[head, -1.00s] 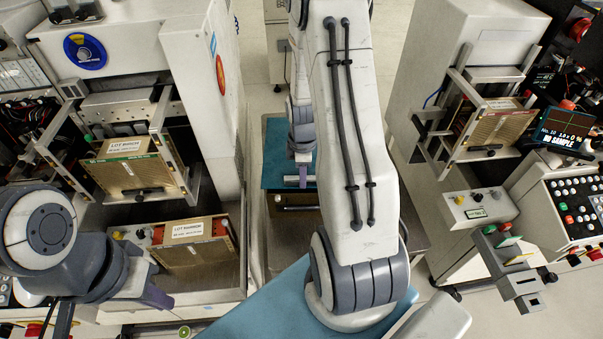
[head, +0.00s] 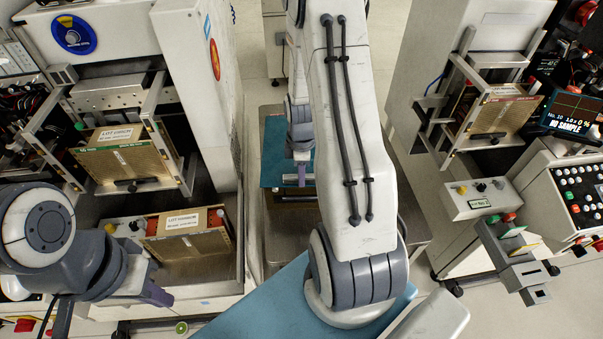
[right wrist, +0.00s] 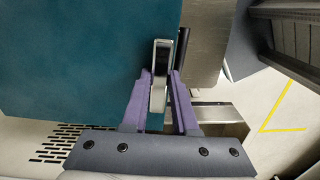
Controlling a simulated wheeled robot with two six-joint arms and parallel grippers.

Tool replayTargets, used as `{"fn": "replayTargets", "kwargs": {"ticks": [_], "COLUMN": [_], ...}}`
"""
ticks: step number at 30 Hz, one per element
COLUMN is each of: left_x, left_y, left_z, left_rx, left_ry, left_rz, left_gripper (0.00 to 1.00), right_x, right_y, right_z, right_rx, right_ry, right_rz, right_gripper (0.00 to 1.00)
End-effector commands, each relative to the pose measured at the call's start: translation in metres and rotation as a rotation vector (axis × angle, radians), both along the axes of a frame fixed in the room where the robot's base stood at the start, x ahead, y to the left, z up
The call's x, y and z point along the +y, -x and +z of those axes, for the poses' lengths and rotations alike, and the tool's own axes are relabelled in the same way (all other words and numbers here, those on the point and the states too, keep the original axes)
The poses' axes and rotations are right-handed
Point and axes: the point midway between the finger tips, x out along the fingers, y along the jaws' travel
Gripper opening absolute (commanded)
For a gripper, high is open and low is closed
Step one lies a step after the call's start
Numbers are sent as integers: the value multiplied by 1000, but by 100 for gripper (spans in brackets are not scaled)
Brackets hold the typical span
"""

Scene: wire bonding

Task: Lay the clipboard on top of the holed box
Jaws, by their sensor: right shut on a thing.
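The clipboard is a flat teal board (head: 272,150) with a metal clip (right wrist: 160,62). In the right wrist view the board (right wrist: 80,60) fills the upper left. My right gripper (right wrist: 165,75) has its purple fingers shut on the clip. In the head view this gripper (head: 302,175) is at the board's near edge, and my right arm hides the board's right side. A dark object (head: 297,197) shows just below the board; I cannot tell whether it is the holed box. My left gripper (head: 158,296) is at the lower left, apart from the board; its jaw opening is unclear.
A metal table (head: 350,225) lies under the clipboard area. A machine with cartons (head: 120,160) stands on the left, its tall white side panel (head: 200,90) near the table. Another machine (head: 495,110) with a control panel (head: 575,195) stands on the right. Floor shows behind the table.

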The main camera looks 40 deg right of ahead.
Motion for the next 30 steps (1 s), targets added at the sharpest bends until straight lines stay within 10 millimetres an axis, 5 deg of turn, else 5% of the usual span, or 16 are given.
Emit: {"fn": "replayTargets", "kwargs": {"ticks": [13, 14, 16, 30], "left_x": [0, 0, 0, 0], "left_y": [0, 0, 0, 0], "left_z": [-7, -6, -6, -7], "left_rx": [0, 0, 0, 0], "left_ry": [0, 0, 0, 0], "left_rz": [0, 0, 0, 0], "left_gripper": [0, 0, 0, 0], "right_x": [0, 0, 0, -1], "right_y": [0, -1, -1, -1], "right_z": [-10, -9, -8, 7], "right_rx": [-2, -2, -2, -4], "right_ry": [1, 1, 1, 2], "right_rz": [0, 0, 0, 0], "right_gripper": [0, 38, 62, 62]}}
